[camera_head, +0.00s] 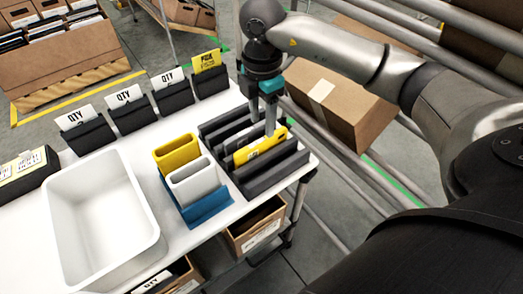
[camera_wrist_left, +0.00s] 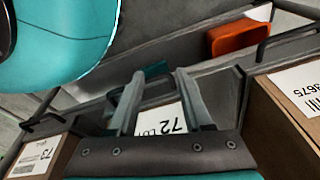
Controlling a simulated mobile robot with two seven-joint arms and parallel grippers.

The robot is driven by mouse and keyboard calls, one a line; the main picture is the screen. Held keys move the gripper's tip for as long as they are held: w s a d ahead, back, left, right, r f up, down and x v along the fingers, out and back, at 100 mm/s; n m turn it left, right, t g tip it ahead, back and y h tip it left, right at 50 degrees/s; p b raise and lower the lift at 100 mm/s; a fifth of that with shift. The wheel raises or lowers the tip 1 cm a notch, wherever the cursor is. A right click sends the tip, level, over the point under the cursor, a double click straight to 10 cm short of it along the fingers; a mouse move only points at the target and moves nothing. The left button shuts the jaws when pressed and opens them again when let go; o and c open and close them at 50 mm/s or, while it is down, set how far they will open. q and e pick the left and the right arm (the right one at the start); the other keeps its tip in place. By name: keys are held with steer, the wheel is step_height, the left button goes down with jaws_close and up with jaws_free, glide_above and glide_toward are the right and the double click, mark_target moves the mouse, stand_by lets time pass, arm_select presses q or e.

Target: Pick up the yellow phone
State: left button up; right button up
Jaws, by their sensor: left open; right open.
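The yellow phone (camera_head: 258,148) lies tilted in a slot of the black slotted rack (camera_head: 275,172) at the right end of the white table. My right gripper (camera_head: 263,126) points down over the rack with its fingers apart. One finger reaches down at the phone's upper right end and hides a little of it; I cannot tell if it touches. My left gripper (camera_wrist_left: 158,76) shows only in the left wrist view, open, with no held object visible, in front of a shelf label (camera_wrist_left: 162,118) reading 72.
Yellow and white bins (camera_head: 194,181) in a blue holder and a white tub (camera_head: 103,220) stand left of the rack. Black QTY card holders line the back edge. A carton (camera_head: 335,105) sits tilted among metal rails. An orange object (camera_wrist_left: 238,38) shows in the left wrist view.

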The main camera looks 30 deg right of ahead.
mark_target(261, 140)
steer(key=shift+s+a+f+b, duration=0.1)
steer(key=shift+f+b, duration=0.25)
steer(key=shift+f, duration=0.45)
steer(key=shift+s+a+f+b, duration=0.1)
steer(key=shift+f+b, duration=0.25)
steer(key=shift+f, duration=0.4)
arm_select(q)
steer(key=shift+w+d+r+b, duration=0.15)
steer(key=shift+w+d+r, duration=0.25)
steer(key=shift+r, duration=0.35)
steer(key=shift+w+d+r+b, duration=0.2)
steer(key=shift+w+d+r, duration=0.2)
steer(key=shift+r, duration=0.35)
steer(key=shift+w+d+r+b, duration=0.15)
steer(key=shift+w+d+r, duration=0.25)
steer(key=shift+r, duration=0.35)
arm_select(e)
steer(key=shift+f, duration=1.25)
arm_select(q)
steer(key=shift+a, duration=0.1)
arm_select(e)
jaws_close()
